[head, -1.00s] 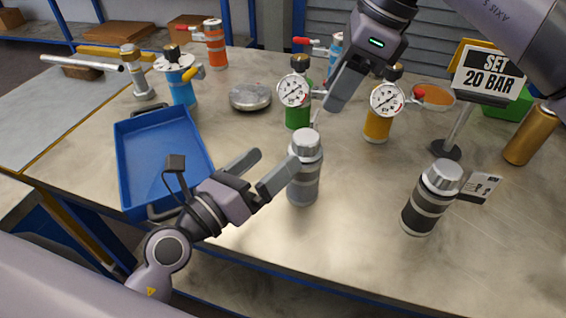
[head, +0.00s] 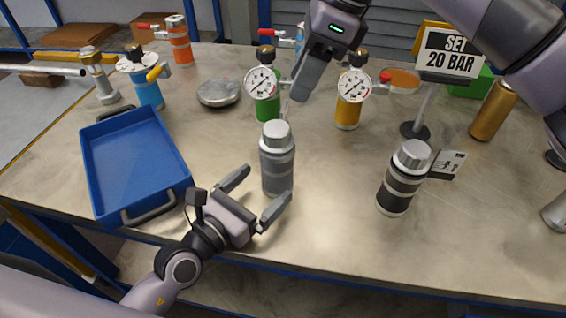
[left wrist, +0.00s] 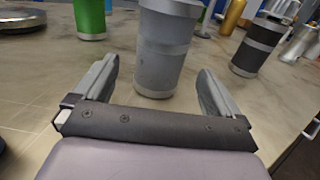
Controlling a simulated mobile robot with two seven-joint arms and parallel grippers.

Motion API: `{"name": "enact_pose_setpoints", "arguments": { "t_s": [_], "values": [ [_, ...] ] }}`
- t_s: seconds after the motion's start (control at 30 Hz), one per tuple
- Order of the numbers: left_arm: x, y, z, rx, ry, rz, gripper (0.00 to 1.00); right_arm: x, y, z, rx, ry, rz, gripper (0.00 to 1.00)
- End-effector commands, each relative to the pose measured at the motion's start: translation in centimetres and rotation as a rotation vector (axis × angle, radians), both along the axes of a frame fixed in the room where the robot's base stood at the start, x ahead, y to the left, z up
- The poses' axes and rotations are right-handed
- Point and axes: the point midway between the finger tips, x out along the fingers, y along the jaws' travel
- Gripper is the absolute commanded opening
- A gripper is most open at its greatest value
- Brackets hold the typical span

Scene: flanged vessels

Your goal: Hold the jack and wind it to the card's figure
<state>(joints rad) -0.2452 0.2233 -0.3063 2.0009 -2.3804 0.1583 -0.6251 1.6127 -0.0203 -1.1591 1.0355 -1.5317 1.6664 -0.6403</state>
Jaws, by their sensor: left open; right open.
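A grey cylinder (head: 277,165) with a silver hex-like cap stands upright near the table's front, likely the jack. A similar black-banded cylinder (head: 400,185) stands to its right. My left gripper (head: 265,186) is open and low, its fingers pointing toward the grey cylinder. In the left wrist view the grey cylinder (left wrist: 163,55) stands ahead, in the gap between the open fingertips (left wrist: 157,70). My right gripper (head: 300,90) is open and empty, above the table between the green vessel (head: 268,108) and the yellow vessel (head: 347,113). The card (head: 450,53) reads "SET 20 BAR".
Both vessels carry round dial gauges. A blue tray (head: 135,165) lies at left, with a blue flanged vessel (head: 147,92) behind it. A silver disc (head: 218,93) lies behind.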

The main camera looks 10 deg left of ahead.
Motion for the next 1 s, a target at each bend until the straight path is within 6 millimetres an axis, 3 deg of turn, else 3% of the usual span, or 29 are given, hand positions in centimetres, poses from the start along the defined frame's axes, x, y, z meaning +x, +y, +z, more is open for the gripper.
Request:
{"name": "enact_pose_setpoints", "arguments": {
  "t_s": [0.1, 0.4, 0.87, 0.9, 1.0],
  "values": [
    [2.2, -1.0, 0.3, -0.004, -0.004, 0.002, 0.98, 0.0, 0.0, 0.0, 0.0, 0.0, 0.0, 0.43],
    [5.8, -2.9, 0.3, -0.004, -0.002, 0.001, 0.98, 0.0, 0.0, 0.0, 0.0, 0.0, 0.0, 0.43],
    [6.7, -3.4, 0.3, -0.004, -0.001, 0.0, 0.98, 0.0, 0.0, 0.0, 0.0, 0.0, 0.0, 0.43],
    [6.7, -3.4, 0.3, -0.004, -0.001, 0.001, 0.92, 0.0, 0.0, 0.0, 0.0, 0.0, 0.0, 0.43],
    [6.7, -3.4, 0.3, -0.004, -0.001, 0.001, 0.59, 0.0, 0.0, 0.0, 0.0, 0.0, 0.0, 0.43]
  ]
}}
